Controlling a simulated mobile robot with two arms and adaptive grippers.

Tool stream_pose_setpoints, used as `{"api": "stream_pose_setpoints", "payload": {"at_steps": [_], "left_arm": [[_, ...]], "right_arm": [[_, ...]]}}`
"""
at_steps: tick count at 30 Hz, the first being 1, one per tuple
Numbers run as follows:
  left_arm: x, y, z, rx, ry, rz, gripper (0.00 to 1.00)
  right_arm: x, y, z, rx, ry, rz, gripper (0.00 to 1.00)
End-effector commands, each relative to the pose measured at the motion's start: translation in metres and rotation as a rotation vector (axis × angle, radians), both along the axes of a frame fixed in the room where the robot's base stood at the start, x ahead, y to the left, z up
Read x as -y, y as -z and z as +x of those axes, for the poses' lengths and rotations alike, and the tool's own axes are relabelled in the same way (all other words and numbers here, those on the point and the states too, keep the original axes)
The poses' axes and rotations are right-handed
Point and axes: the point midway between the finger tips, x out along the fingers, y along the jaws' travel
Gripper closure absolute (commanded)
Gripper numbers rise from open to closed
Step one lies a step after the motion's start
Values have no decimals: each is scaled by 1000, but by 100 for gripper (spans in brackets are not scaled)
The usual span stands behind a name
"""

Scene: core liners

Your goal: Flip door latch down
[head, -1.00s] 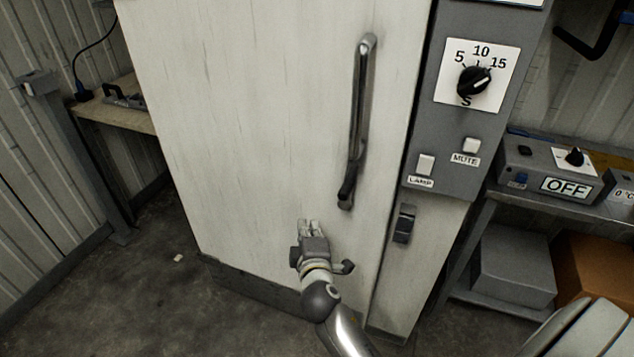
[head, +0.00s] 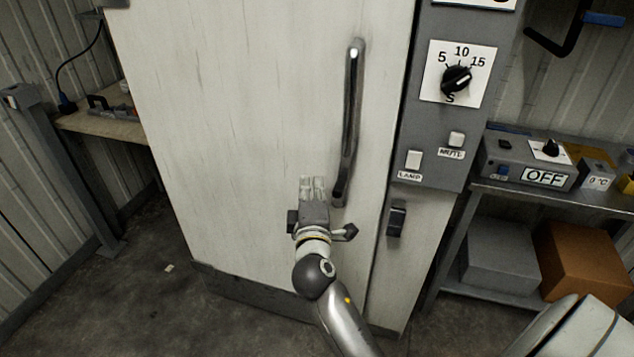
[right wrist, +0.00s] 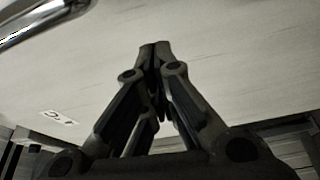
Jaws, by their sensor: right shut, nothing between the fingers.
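A tall white door (head: 250,110) fills the middle of the head view, with a long upright metal handle (head: 350,120) near its right edge. A small dark latch-like piece (head: 396,221) sits on the pale panel right of the door, below the lamp switch; I cannot tell its position clearly. My right gripper (head: 312,181) is in front of the door, left of the handle's lower end and apart from the dark piece. Its fingers are shut and empty, also in the right wrist view (right wrist: 155,48), where part of the handle (right wrist: 40,18) shows at top left. My left gripper is not in view.
A grey control panel (head: 430,120) with a dial (head: 456,79), lamp switch (head: 413,159) and mute switch (head: 456,139) is above the dark piece. A shelf with a grey box (head: 500,262) and brown box (head: 583,262) stands at right. A wooden bench (head: 100,122) is at left.

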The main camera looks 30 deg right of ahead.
Motion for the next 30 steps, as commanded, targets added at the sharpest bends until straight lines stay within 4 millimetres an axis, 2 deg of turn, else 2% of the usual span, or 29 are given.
{"api": "stream_pose_setpoints", "payload": {"at_steps": [12, 15, 21, 30], "left_arm": [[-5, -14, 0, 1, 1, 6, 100], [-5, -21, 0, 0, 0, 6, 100], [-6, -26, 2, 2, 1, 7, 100], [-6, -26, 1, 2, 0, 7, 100]], "right_arm": [[41, -5, 70, 0, 1, -1, 100], [52, -2, 55, -3, 2, -1, 100], [63, 0, 41, -2, 0, 1, 100], [66, 1, 38, 0, 0, 1, 100]]}}
